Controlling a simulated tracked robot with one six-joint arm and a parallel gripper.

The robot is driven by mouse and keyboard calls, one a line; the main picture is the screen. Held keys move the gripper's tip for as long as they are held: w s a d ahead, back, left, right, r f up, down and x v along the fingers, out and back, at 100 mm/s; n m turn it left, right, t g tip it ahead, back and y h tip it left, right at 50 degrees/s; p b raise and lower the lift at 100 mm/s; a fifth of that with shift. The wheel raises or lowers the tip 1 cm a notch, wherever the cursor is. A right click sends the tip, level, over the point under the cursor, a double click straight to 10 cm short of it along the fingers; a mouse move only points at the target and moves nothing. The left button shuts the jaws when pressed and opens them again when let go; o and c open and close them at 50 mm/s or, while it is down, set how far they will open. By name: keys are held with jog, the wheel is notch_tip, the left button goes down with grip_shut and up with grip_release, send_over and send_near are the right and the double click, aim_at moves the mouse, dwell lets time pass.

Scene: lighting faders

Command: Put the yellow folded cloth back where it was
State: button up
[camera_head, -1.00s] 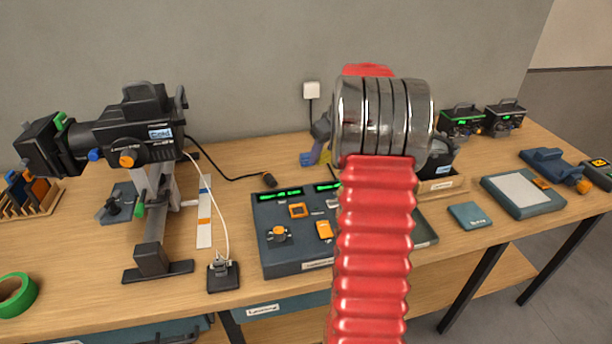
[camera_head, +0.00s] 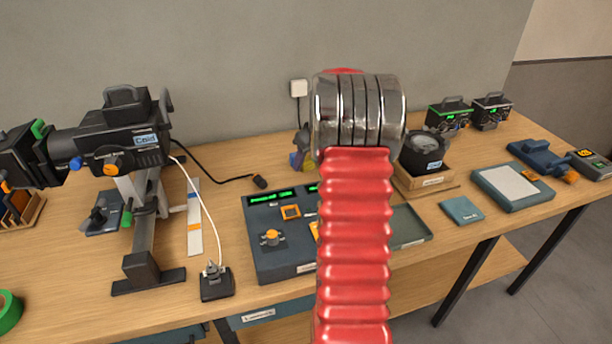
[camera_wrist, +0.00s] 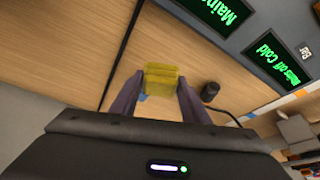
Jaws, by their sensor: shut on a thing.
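The yellow folded cloth (camera_wrist: 162,78) is a small block between the two purple fingers of my gripper (camera_wrist: 160,92) in the wrist view. My gripper is shut on it. Bare wooden bench top lies behind the cloth, and I cannot tell whether the cloth touches it. In the head view my gripper (camera_head: 301,150) is small and partly hidden behind my red and metal arm, near the back of the bench, left of the arm. The cloth can hardly be made out there.
A fader console (camera_head: 262,222) with green displays stands in front of my gripper. A black cable ends in a plug (camera_head: 260,182) on the bench to the left. A black lamp (camera_head: 425,150) on a wooden base stands right of my arm. A spotlight (camera_head: 125,140) stands at left.

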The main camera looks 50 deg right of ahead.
jog(key=shift+f, duration=0.3)
jog(key=shift+f, duration=2.5)
jog(key=o, duration=1)
jog(key=v, duration=1.2)
